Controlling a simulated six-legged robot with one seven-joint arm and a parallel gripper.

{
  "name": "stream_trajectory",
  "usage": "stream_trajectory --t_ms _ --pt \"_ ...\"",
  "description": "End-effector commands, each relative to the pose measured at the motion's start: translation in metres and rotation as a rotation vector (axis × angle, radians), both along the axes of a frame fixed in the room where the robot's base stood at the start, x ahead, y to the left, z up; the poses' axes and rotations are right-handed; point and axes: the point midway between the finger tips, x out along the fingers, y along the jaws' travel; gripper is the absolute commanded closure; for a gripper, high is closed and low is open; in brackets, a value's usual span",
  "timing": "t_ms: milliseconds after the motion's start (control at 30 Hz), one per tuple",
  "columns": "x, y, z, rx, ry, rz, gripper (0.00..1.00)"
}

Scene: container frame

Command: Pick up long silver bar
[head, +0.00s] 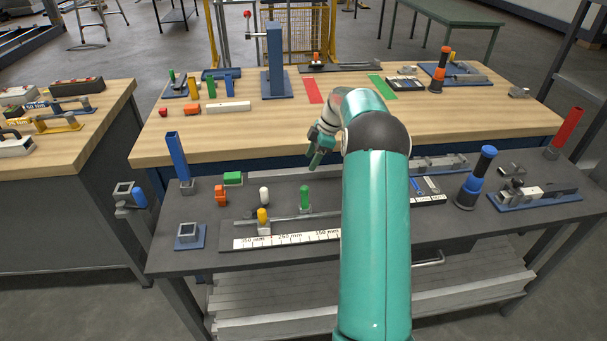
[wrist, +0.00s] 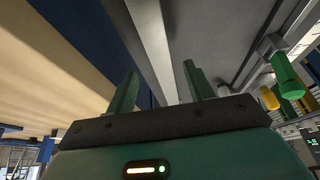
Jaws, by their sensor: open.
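A long thin silver bar (head: 287,218) runs along the dark block with the millimetre scale on the grey bench. Part of it is behind the yellow peg and my arm hides its right end. In the wrist view a long silver bar (wrist: 285,45) runs near the green and yellow pegs at the right. My gripper (head: 316,160) is above the back part of the grey bench, behind the scale block and apart from it. In the wrist view its two fingers (wrist: 158,88) are spread with nothing between them. A pale strip passes beyond them; I cannot tell whether it is an edge.
A green peg (head: 305,197), yellow peg (head: 263,215) and white peg (head: 264,195) stand near the bar. A tall blue post (head: 178,158) is at left, a black-and-blue cylinder (head: 476,178) at right. The wooden table (head: 240,140) stands behind, its top higher than the grey bench.

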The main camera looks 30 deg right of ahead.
Motion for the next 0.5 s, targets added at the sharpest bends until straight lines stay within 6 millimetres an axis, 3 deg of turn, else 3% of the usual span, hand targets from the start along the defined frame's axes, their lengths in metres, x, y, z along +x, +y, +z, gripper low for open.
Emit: stream_trajectory --t_ms 333,500 --pt "0.008 0.020 -0.040 0.001 0.003 0.002 0.47" --pt "0.009 0.022 -0.046 0.000 0.000 0.001 0.47"
